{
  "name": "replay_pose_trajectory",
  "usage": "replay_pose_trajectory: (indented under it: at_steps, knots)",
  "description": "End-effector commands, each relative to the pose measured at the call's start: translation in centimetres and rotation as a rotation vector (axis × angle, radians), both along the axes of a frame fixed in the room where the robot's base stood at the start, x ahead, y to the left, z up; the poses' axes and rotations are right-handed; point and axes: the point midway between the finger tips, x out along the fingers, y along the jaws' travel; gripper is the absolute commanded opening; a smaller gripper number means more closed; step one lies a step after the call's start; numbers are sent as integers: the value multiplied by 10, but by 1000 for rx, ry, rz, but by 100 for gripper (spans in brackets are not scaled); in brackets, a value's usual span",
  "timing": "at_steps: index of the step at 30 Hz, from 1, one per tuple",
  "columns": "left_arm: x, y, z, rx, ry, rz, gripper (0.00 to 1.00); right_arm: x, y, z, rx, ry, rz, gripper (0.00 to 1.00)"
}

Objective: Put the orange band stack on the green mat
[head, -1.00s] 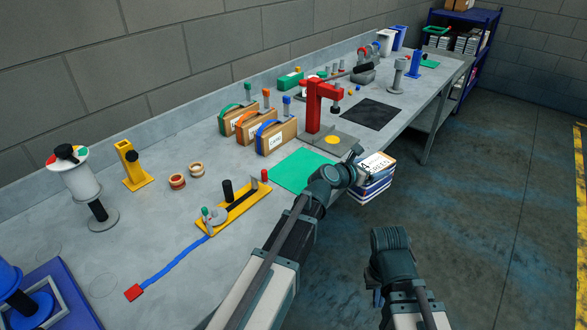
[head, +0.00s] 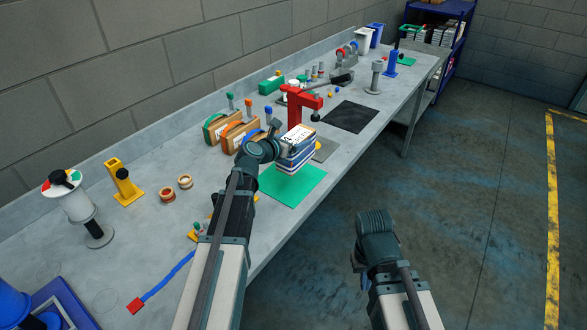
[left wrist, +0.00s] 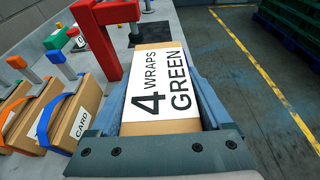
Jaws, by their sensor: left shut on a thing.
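My left gripper (head: 277,145) is shut on a stack (head: 298,158) with a tan top, white label and blue-white striped sides. In the left wrist view the stack (left wrist: 155,85) lies between the fingers, and its label reads "4 WRAPS GREEN". No orange band shows on it. The green mat (head: 303,190) lies flat on the bench, and the stack is held over its far part. A tan carton with an orange band (head: 234,127) stands further back; it also shows in the left wrist view (left wrist: 17,117). My right gripper (head: 358,268) is off the bench; its jaws are unclear.
A red press (head: 294,105) stands just behind the stack. Cartons with green (head: 212,124) and blue bands (left wrist: 75,125) flank the orange one. A black mat (head: 347,117) lies further right. The floor right of the bench is clear.

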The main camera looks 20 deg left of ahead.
Motion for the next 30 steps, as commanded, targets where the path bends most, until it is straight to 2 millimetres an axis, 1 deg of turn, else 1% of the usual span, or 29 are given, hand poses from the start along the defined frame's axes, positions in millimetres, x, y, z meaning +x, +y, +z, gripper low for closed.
replay_pose_trajectory:
  at_steps: [1, 7, 10, 16, 20, 25, 27, 30]
  knots:
    - [0, 0, -14, -1, -1, 0, 0, 0, 0, -14, 0, 0, 0, 0]
    - [0, 0, -45, 0, -1, 0, 0, 0, 0, -45, 0, 0, -1, 0]
    - [0, 0, -51, 0, -1, 0, 0, 0, 0, -51, 0, 0, -1, 0]
    - [0, 0, -51, 0, -1, 0, 0, 0, 0, -51, 0, 0, -1, 0]
    - [0, 0, -63, 0, -1, 0, 0, 0, 0, -63, 0, 0, -1, 0]
    - [0, 0, -85, 0, -1, 0, 0, 0, 0, -85, 0, 0, -1, 0]
    - [0, 0, -89, 0, -1, 0, 0, 0, 0, -89, 0, 0, -1, 0]
    - [0, 0, -87, -1, -1, 0, 0, 0, 0, -87, 0, 0, -1, 0]
